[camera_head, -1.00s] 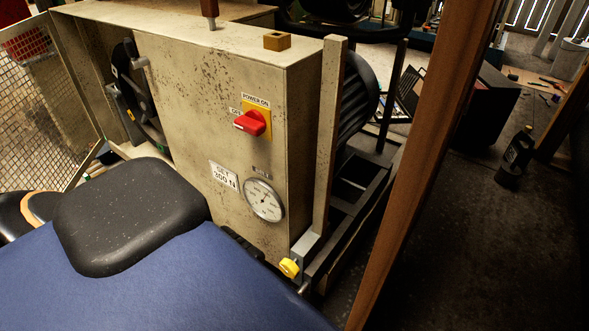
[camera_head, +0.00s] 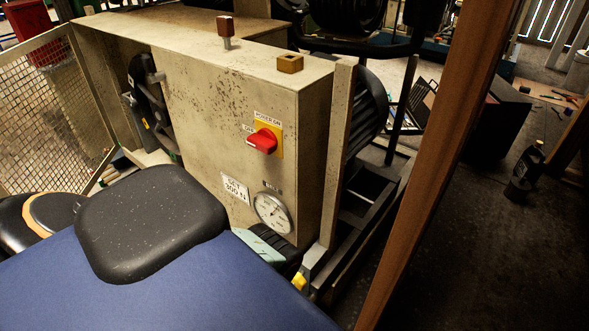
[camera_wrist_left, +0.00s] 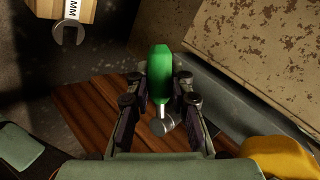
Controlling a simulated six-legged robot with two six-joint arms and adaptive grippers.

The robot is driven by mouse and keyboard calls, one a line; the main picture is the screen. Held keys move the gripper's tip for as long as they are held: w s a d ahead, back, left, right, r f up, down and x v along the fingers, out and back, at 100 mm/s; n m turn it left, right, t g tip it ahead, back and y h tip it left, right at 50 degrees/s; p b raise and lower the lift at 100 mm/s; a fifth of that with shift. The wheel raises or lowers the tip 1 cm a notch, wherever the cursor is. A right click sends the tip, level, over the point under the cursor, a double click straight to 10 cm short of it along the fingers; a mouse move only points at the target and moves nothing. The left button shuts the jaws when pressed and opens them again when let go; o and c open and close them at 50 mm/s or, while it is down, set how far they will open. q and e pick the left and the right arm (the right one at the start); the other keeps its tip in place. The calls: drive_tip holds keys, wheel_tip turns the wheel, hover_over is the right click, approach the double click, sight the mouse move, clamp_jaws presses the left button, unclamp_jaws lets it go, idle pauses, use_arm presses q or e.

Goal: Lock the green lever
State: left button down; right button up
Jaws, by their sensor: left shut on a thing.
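In the left wrist view the green lever (camera_wrist_left: 160,72) is a bright green handle on a thin metal stem with a grey base. My left gripper (camera_wrist_left: 161,90) is shut on the green lever, with one dark finger on each side of its handle. The lever's top sticks out past the fingertips. In the head view a grey-green part, apparently of my left arm, shows beside the gauge; the green lever cannot be made out there. My right gripper is in neither view.
The beige compressor cabinet (camera_head: 205,110) carries a red power switch (camera_head: 264,140) and a round gauge (camera_head: 272,212). A yellow knob (camera_head: 299,282) sits low at its right corner. A wooden post (camera_head: 440,150) stands at right. A wrench (camera_wrist_left: 68,35) shows in the wrist view.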

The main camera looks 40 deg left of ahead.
use_arm(q)
drive_tip(key=shift+a, duration=0.1)
idle(0.4)
drive_tip(key=c, duration=1.4)
unclamp_jaws()
drive_tip(key=shift+c, duration=0.2)
drive_tip(key=shift+s+r, duration=0.1)
drive_tip(key=v, duration=0.8)
drive_tip(key=shift+s, duration=0.1)
